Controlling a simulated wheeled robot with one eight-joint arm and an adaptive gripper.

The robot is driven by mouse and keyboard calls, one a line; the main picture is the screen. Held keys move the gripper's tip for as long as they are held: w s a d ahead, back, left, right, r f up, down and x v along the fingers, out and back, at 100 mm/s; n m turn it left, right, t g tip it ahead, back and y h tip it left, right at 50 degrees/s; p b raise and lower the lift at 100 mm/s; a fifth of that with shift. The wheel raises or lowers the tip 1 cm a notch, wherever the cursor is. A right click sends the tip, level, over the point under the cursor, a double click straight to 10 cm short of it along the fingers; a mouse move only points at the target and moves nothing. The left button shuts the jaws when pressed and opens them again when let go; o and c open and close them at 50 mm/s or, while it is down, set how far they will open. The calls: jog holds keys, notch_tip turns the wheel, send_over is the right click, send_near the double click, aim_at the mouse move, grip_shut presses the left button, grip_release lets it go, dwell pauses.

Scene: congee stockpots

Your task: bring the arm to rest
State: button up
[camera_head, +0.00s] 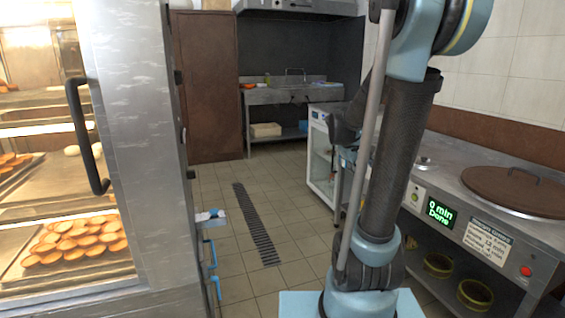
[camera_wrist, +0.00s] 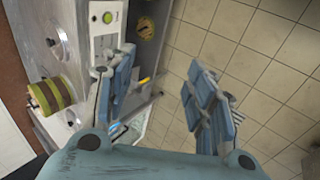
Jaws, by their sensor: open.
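My arm (camera_head: 395,160) rises in front of the right side of the head view, with its upper part bent over at the top edge. My gripper (camera_wrist: 163,95) shows in the wrist view with its two blue fingers spread wide apart and nothing between them. Tiled floor shows behind the right finger, and a steel counter front lies behind the left finger.
A steel counter (camera_head: 450,190) with a brown round lid (camera_head: 515,191) and a display reading "0 min Done" (camera_head: 440,212) stands close at right. A lit glass-door cabinet (camera_head: 140,130) with trays of pastries stands at left. The tiled floor (camera_head: 215,185) between them is clear, with a drain grate (camera_head: 256,225).

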jog(key=s+a+f+m+y, duration=0.1)
jog(key=s+a+f+y, duration=0.1)
jog(key=s, duration=0.6)
jog(key=s+a+f+m+y, duration=0.1)
jog(key=s+a+f, duration=0.3)
jog(key=s, duration=0.5)
jog(key=s+a+f+m+g+y, duration=0.1)
jog(key=s+a+f+m+y, duration=0.1)
jog(key=s+a, duration=0.4)
jog(key=s+f+y, duration=0.1)
jog(key=s, duration=0.1)
jog(key=shift+s, duration=0.35)
